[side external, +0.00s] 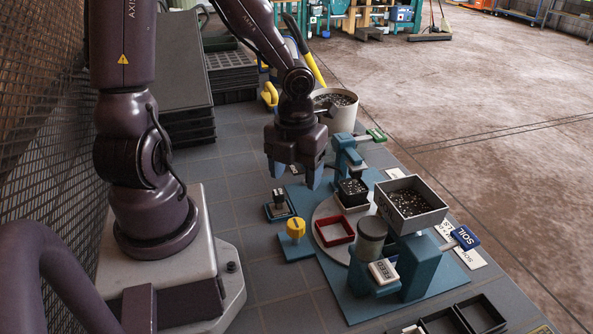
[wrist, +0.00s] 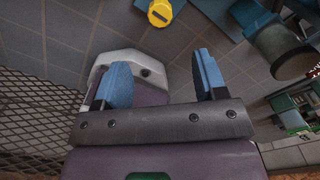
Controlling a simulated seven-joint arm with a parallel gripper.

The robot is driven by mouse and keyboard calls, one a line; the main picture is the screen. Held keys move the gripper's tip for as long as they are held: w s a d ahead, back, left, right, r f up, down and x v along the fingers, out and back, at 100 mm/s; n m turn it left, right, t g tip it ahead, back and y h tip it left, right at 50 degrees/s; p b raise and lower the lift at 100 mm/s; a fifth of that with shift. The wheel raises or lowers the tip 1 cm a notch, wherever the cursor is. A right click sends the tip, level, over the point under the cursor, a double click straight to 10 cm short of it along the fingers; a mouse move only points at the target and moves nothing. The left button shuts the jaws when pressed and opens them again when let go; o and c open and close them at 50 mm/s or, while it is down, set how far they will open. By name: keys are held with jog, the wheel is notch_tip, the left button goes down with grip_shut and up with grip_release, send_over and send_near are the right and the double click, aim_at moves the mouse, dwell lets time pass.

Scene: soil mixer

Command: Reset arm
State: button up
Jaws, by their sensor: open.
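My gripper (side external: 296,178) hangs from the arm above the tiled table, left of the soil mixer, with its blue fingers spread apart and nothing between them. The wrist view also shows the open gripper (wrist: 158,82), with my own base behind the fingers. The mixer stands on a blue baseplate (side external: 345,300). It has a hopper (side external: 409,205) of dark soil, a round turntable (side external: 325,210) with a red square frame (side external: 334,231), and a black pot (side external: 352,192) of soil. A yellow knob (side external: 295,228) is below the gripper; it also shows in the wrist view (wrist: 160,12).
A white bucket (side external: 340,117) of soil stands behind the gripper. Stacked black trays (side external: 232,70) are at the back left. Empty black compartments (side external: 480,312) are at the front right. A mesh fence (side external: 40,160) runs along the left.

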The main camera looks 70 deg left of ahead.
jog(key=s+a+r+n+y, duration=0.1)
jog(key=s+r+n, duration=0.15)
jog(key=n, duration=0.85)
jog(key=s+a+r+n+y, duration=0.1)
jog(key=r+n, duration=0.3)
jog(key=n, duration=0.8)
jog(key=d+r+n+t+h, duration=0.2)
jog(key=d+r+n+t, duration=0.2)
jog(key=d+r, duration=0.3)
notch_tip(320, 180, up, 4)
jog(key=shift+s+r+t, duration=0.15)
jog(key=shift+s+t, duration=0.25)
jog(key=shift+t, duration=0.4)
